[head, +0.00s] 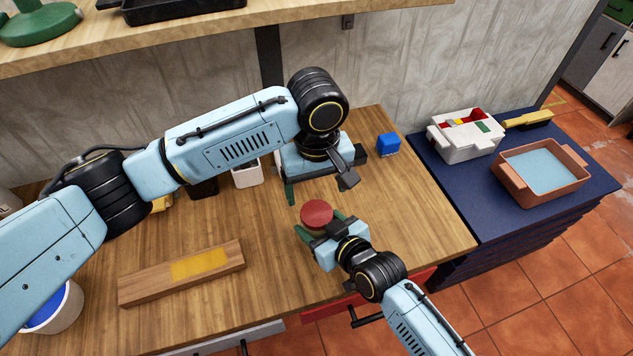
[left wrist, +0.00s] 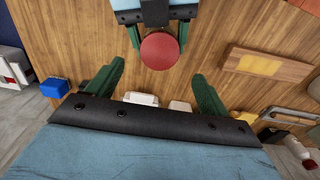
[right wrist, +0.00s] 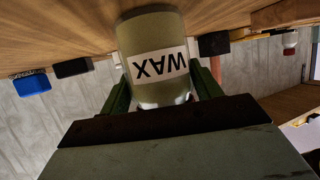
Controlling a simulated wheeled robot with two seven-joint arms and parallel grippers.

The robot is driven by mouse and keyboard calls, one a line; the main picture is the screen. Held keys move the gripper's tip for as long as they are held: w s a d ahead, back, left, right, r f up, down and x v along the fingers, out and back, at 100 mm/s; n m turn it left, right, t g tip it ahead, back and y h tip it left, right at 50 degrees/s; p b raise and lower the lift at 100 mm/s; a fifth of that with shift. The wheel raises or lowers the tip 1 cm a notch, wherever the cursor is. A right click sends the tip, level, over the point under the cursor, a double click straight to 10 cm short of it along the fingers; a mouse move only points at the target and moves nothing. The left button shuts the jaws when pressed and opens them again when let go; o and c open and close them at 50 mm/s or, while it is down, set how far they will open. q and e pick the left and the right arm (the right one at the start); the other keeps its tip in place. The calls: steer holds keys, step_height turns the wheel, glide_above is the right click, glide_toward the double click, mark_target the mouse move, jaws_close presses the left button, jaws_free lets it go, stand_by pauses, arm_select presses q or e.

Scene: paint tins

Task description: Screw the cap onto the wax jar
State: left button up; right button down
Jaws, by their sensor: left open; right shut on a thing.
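The wax jar (right wrist: 155,70) has an olive-green body and a white label reading WAX, upside down in the right wrist view. My right gripper (head: 321,223) is shut around its body, with a finger on either side. A round red cap (head: 317,213) sits at the jar's top; it also shows in the left wrist view (left wrist: 160,50). The joint between cap and jar is hidden, so I cannot tell how tight it is. My left gripper (head: 316,189) is open and empty, behind the cap in the head view. Its green fingers point toward the cap without touching it.
A blue block (head: 388,145) and a white cup (head: 245,174) stand behind on the wooden table. A wooden board with a yellow patch (head: 180,275) lies at left front. A white box (head: 465,147) and a terracotta tray (head: 513,179) stand on the dark blue surface at right.

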mark_target(317, 213)
arm_select(q)
step_height(317, 213, down, 8)
steer(key=shift+r, duration=0.25)
steer(key=shift+c, duration=0.3)
steer(key=c, duration=0.9)
steer(key=m, duration=0.6)
steer(key=shift+m, duration=0.4)
steer(key=shift+c, duration=0.2)
steer(key=shift+a, duration=0.1)
steer(key=o, duration=1.1)
